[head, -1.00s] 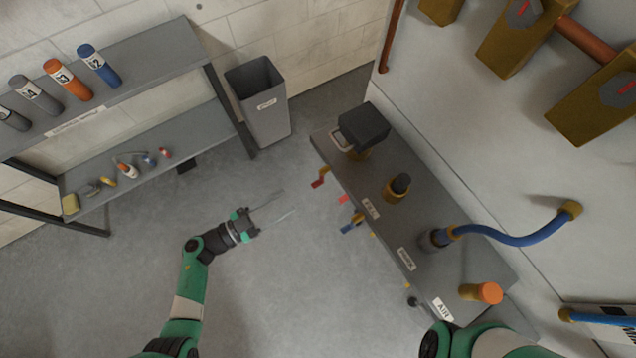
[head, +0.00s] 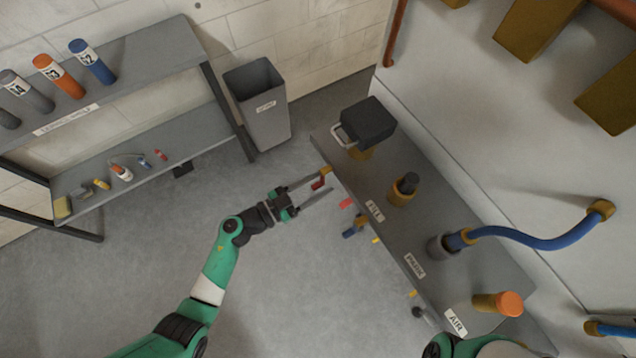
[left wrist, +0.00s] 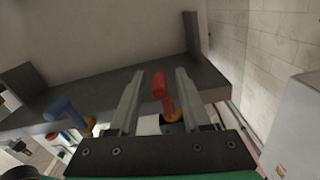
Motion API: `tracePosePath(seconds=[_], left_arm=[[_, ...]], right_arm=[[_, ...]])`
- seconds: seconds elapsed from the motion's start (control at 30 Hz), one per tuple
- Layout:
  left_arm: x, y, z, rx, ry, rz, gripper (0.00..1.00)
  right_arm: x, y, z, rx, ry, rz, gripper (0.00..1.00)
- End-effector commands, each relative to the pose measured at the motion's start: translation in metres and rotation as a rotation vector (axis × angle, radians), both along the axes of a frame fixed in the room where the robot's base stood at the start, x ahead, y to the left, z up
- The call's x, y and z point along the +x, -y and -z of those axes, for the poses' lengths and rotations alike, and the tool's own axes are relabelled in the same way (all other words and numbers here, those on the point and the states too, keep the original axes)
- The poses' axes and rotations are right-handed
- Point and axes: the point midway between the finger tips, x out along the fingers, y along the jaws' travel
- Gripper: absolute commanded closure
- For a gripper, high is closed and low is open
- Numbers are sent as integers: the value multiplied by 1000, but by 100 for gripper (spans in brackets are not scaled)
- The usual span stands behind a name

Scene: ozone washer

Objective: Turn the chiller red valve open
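The red valve handle (head: 318,184) sits on a brass fitting at the front edge of the grey bench, near its far left corner. In the left wrist view the red handle (left wrist: 160,86) stands between the two fingers, with gaps showing on both sides. My left gripper (head: 325,183) is open, its fingers reaching to either side of the handle. It also shows in the left wrist view (left wrist: 158,90). Whether a finger touches the handle cannot be told. My right arm (head: 490,346) shows only in part at the bottom; its gripper is out of view.
The grey bench (head: 440,215) carries a black box (head: 368,122) and a blue hose (head: 530,240). A bin (head: 262,110) stands behind; open floor lies left.

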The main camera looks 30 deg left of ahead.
Motion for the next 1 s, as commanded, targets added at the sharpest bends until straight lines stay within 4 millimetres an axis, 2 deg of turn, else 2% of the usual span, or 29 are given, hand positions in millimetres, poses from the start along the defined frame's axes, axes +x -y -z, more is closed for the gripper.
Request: tracePosePath(seconds=[0.03,0.23,0.67,1.0], left_arm=[[0,0,0,0,0,0,64],[0,0,0,0,0,0,100],[0,-1,0,13,8,0,100],[5,-10,-2,147,87,-2,100]], right_arm=[[0,0,0,0,0,0,36],[0,0,0,0,0,0,36],[0,0,-1,0,0,0,36],[0,0,-8,0,0,0,36]])
